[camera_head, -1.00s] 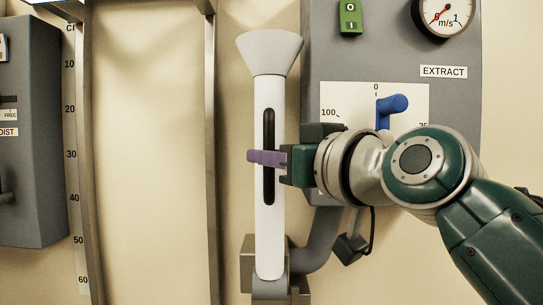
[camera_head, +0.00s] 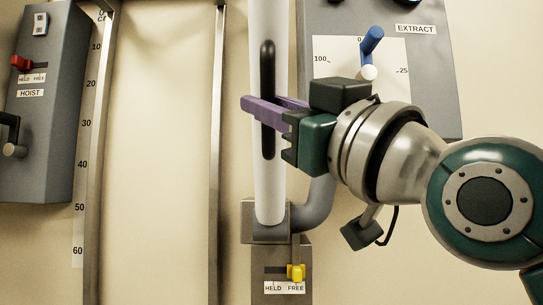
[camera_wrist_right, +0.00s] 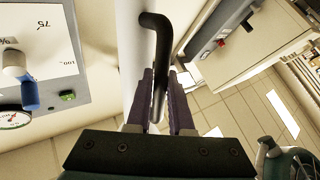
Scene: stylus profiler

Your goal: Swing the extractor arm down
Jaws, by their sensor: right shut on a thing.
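The extractor arm is a white tube (camera_head: 267,195), standing upright on a grey bracket (camera_head: 258,236) in the head view. A long black bar handle (camera_head: 267,60) runs along its front; it also shows in the right wrist view (camera_wrist_right: 156,24). My right gripper (camera_head: 265,110) comes in from the right, its purple fingers on either side of the handle, shut on it around its middle. In the right wrist view the fingers (camera_wrist_right: 160,108) straddle the bar. The tube's top is out of the head view. My left gripper is not in view.
A yellow slider (camera_head: 296,272) below the bracket sits at the FREE end. A grey EXTRACT panel (camera_head: 440,70) with a blue lever (camera_head: 371,42) stands behind my right arm. A HOIST box (camera_head: 45,120) is at the left. Wall between the metal rails is clear.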

